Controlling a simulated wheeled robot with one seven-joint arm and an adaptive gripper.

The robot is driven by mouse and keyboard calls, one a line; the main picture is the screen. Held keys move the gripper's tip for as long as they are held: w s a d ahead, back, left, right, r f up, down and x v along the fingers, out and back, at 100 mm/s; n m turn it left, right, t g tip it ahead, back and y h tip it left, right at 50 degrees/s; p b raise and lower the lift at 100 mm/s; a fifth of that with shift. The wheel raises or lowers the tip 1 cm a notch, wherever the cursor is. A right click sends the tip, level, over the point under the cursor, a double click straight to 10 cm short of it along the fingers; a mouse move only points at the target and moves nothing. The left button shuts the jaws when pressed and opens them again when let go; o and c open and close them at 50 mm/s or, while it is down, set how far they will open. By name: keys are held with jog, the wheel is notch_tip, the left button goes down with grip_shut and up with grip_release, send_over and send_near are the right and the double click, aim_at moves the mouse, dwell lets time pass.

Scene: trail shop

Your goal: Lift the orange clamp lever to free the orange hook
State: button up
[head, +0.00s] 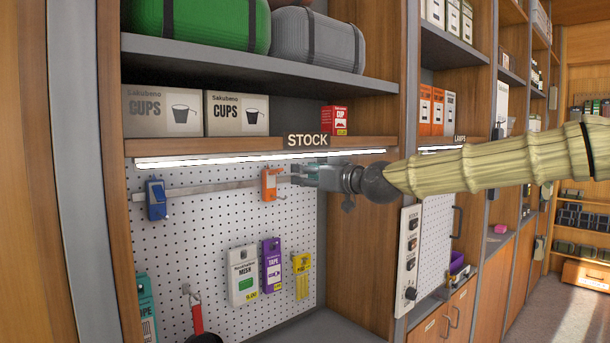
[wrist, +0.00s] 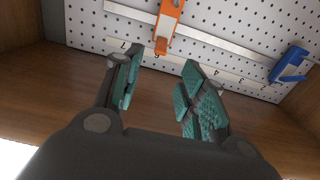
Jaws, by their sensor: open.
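The orange hook (head: 269,186) sits on a metal rail (head: 215,186) across the pegboard. In the wrist view the orange hook (wrist: 168,20) shows at the top, just beyond my fingertips. Its clamp lever is too small to tell apart clearly from the orange body. My gripper (head: 297,174) is just right of the hook in the head view. In the wrist view my gripper (wrist: 163,60) has its two teal-padded fingers spread with nothing between them. The hook's orange end lies near the gap between the tips, apparently without contact.
A blue hook (head: 156,199) hangs further left on the rail. A lit strip (head: 260,158) and the STOCK shelf edge (head: 200,145) are close above my gripper. Packets, including a purple TAPE pack (head: 271,264), hang below. A red-handled item (head: 196,314) hangs lower left.

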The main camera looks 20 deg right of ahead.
aim_at(281, 170)
jog(key=shift+w+a+f+t+y, duration=0.75)
jog(key=shift+a+f+t+y, duration=0.35)
jog(key=shift+a+f, duration=1)
jog(key=w+r+p, duration=0.1)
jog(key=w, duration=0.2)
jog(key=w+r+t+p, duration=0.1)
jog(key=w, duration=0.1)
jog(key=w+r+t+p, duration=0.1)
jog(key=w+r, duration=0.1)
jog(key=w, duration=0.1)
jog(key=shift+w+d+h, duration=0.2)
jog(key=shift+w+h, duration=0.1)
grip_shut()
